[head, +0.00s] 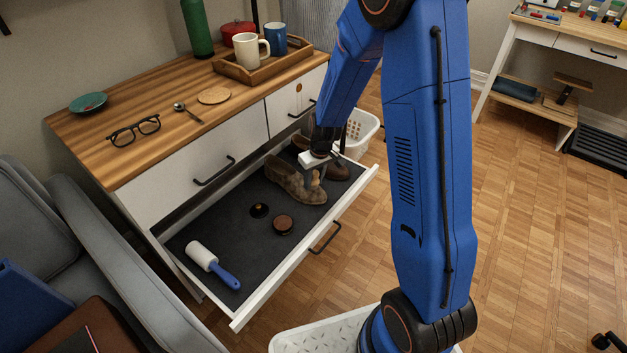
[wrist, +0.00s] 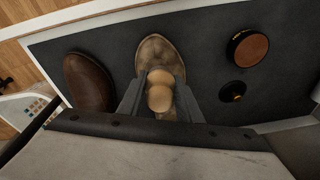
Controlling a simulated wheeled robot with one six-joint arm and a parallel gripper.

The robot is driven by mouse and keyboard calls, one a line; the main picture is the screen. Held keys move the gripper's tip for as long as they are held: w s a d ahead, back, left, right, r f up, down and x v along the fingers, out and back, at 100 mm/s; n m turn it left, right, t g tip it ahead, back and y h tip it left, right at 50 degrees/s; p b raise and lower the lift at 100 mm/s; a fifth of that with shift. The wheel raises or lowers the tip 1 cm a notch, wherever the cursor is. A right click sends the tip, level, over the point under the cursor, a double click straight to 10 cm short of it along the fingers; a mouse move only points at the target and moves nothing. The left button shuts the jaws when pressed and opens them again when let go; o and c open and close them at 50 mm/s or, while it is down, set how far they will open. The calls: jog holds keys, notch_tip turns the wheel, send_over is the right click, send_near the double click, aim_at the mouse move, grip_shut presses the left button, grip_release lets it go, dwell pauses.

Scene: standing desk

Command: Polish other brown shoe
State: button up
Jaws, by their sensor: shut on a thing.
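Two brown shoes lie in the open drawer (head: 192,229). One is dull, light and scuffed (head: 286,178); in the wrist view its toe (wrist: 158,49) shows ahead of my fingers. The other is darker and smoother (head: 340,171), beside it to the right, and to the left in the wrist view (wrist: 88,80). My gripper (head: 316,174) is over the scuffed shoe, shut on a pale wooden knobbed tool (wrist: 159,92) that looks like a brush handle. The tool's lower end is hidden, so I cannot tell whether it touches the shoe.
A round brown-topped tin (head: 283,225) and a small black round piece (head: 259,210) lie left of the shoes. A lint roller (head: 213,264) lies at the drawer's left end. Glasses (head: 134,130) and a tray (head: 262,68) sit on top. A white basket (head: 360,133) stands behind.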

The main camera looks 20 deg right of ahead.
aim_at(321, 196)
jog(key=shift+w+a+f, duration=0.1)
jog(key=shift+f, duration=0.85)
dwell(0.3)
jog(key=shift+s+d+f, duration=0.15)
jog(key=shift+s+d, duration=0.55)
jog(key=shift+s, duration=0.2)
jog(key=shift+s+d+f, duration=0.15)
jog(key=shift+s+d, duration=0.5)
jog(key=shift+s, duration=0.25)
jog(key=shift+w+a+r, duration=0.15)
jog(key=shift+w+a, duration=0.5)
jog(key=shift+w, duration=0.25)
jog(key=shift+w+a+r, duration=0.15)
jog(key=shift+w+a, duration=0.5)
jog(key=shift+w, duration=0.25)
jog(key=shift+s+d+f, duration=0.2)
jog(key=shift+s+d, duration=0.45)
jog(key=shift+s, duration=0.25)
jog(key=shift+s+d+f, duration=0.2)
jog(key=shift+s+d, duration=0.4)
jog(key=shift+s, duration=0.3)
jog(key=shift+w+a+r, duration=0.25)
jog(key=shift+w+a, duration=0.4)
jog(key=shift+w, duration=0.25)
jog(key=shift+w+a+r, duration=0.2)
jog(key=shift+w+a, duration=0.4)
jog(key=shift+w, duration=0.3)
